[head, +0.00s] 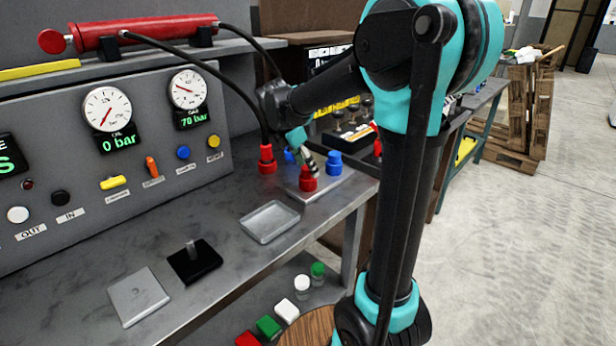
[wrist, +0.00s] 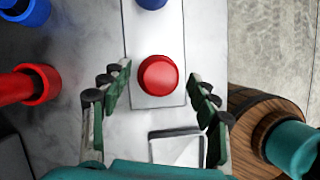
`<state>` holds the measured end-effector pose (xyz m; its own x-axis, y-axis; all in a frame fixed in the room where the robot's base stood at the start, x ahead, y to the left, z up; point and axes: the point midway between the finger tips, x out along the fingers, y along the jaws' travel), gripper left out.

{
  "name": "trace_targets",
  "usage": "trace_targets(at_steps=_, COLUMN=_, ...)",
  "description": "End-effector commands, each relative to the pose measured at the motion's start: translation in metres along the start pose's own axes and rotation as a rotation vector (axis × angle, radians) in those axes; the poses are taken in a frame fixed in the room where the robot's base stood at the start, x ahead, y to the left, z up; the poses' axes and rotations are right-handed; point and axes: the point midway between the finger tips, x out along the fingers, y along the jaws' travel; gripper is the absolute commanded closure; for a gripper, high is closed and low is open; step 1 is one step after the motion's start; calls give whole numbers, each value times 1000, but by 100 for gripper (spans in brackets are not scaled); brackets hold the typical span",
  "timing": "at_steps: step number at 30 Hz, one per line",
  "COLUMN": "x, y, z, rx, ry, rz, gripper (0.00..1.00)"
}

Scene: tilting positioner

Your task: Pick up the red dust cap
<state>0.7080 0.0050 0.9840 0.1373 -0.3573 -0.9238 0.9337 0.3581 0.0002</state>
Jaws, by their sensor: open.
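The red dust cap (head: 308,181) stands upright on a pale metal plate (head: 330,184) at the bench's right end. In the wrist view the red dust cap (wrist: 158,76) is a round red top near the middle, on the same plate (wrist: 131,43). My gripper (head: 309,163) is just above the cap in the head view. In the wrist view my gripper (wrist: 160,88) is open, with one finger left and one right of the cap, and visible gaps on both sides. Nothing is held. The cap's lower part is partly hidden from above.
A blue cap (head: 334,162) stands behind on the same plate. A red hose coupling (head: 267,160) is to the left, with a blue one (wrist: 25,10) near it. An empty metal tray (head: 270,222) lies nearer. The gauge panel (head: 105,160) borders the bench.

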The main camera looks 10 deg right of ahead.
Motion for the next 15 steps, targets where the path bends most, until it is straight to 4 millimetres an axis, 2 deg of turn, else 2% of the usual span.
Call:
trace_targets(at_steps=4, x=12, y=0, z=0, rx=1, ry=0, rz=0, gripper=39)
trace_targets(at_steps=11, x=12, y=0, z=0, rx=0, ry=0, rz=0, gripper=39)
trace_targets(at_steps=15, x=12, y=0, z=0, rx=0, ry=0, rz=0, gripper=57)
